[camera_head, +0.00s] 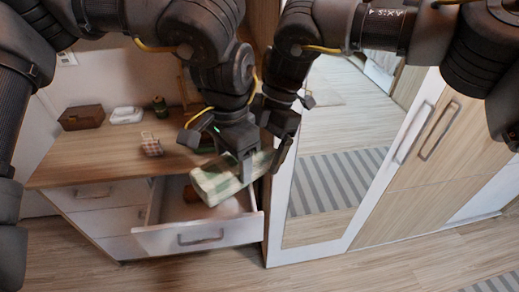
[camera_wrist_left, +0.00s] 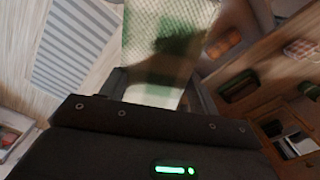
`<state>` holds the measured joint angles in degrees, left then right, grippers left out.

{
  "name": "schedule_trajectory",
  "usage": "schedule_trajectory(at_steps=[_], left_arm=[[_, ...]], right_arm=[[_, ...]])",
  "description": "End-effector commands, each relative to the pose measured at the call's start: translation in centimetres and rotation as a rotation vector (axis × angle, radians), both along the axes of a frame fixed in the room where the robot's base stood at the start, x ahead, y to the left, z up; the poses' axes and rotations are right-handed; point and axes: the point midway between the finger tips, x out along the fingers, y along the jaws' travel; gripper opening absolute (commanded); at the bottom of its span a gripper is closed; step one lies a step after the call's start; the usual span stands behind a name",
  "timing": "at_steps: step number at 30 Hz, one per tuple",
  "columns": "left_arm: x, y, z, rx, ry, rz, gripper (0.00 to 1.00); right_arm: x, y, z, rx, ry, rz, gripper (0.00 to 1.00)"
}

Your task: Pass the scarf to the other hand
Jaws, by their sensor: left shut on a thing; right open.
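The scarf (camera_head: 218,180) is a pale green and white folded bundle, held in the air above the open drawer. My left gripper (camera_head: 243,168) is shut on it near its right part. In the left wrist view the scarf (camera_wrist_left: 165,35) stretches away between the fingers, with a dark green patch on it. My right gripper (camera_head: 279,150) is open beside the scarf's right end, close to my left gripper. Whether its fingers touch or straddle the scarf is hard to tell, as the two grippers overlap in the head view.
The open drawer (camera_head: 201,236) of the dresser (camera_head: 90,172) holds a brownish-orange thing (camera_head: 186,195). On the dresser top are a brown box (camera_head: 82,117), a white folded item (camera_head: 127,115), a green jar (camera_head: 160,106) and a checkered item (camera_head: 151,145). A mirrored wardrobe door (camera_head: 325,215) stands right.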

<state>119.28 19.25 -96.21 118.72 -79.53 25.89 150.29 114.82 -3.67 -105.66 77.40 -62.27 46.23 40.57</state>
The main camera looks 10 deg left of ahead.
Motion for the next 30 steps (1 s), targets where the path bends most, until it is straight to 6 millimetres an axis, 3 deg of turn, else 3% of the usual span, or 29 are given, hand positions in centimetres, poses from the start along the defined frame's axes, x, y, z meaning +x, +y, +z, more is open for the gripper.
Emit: schedule_trajectory(at_steps=[12,24,25,30], left_arm=[[0.01,0.01,0.02,0.000,0.000,0.000,0.36],[0.00,0.00,0.02,0.000,0.000,0.000,0.36],[0.00,0.00,0.02,0.000,0.000,0.000,0.65],[0.00,0.00,0.01,0.000,0.000,0.000,0.87]], right_arm=[[-0.29,0.23,-0.77,0.001,0.001,0.000,0.87],[-0.27,0.23,-0.74,0.001,0.001,0.000,0.36],[-0.27,0.23,-0.72,0.001,0.000,0.000,0.36],[-0.27,0.23,-0.72,0.001,0.001,0.000,0.36]])
